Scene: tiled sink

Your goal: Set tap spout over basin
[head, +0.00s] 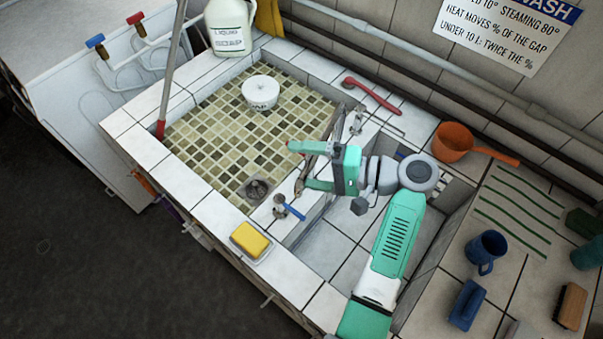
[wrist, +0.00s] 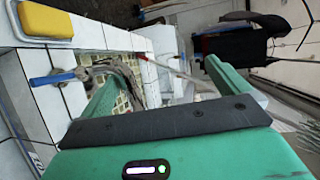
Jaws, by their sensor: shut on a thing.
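The grey metal tap spout (head: 309,170) is by the wall between the mosaic-tiled basin (head: 215,135) and the plain tiled basin on the right. My gripper (head: 305,165) is shut on the spout, with its teal fingers pointing toward the mosaic basin. The fingers hide part of the spout, and I cannot tell exactly where its outlet points. A blue tap handle (head: 291,208) sits on the dividing wall just below the gripper. In the wrist view, grey metal (wrist: 118,70) shows beside the left finger, and the blue handle (wrist: 53,78) is further left.
A yellow sponge (head: 250,239) lies on the near rim. A red-handled tool (head: 372,96) and an orange pan (head: 454,142) are behind the sink. A blue mug (head: 486,250) stands at right.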

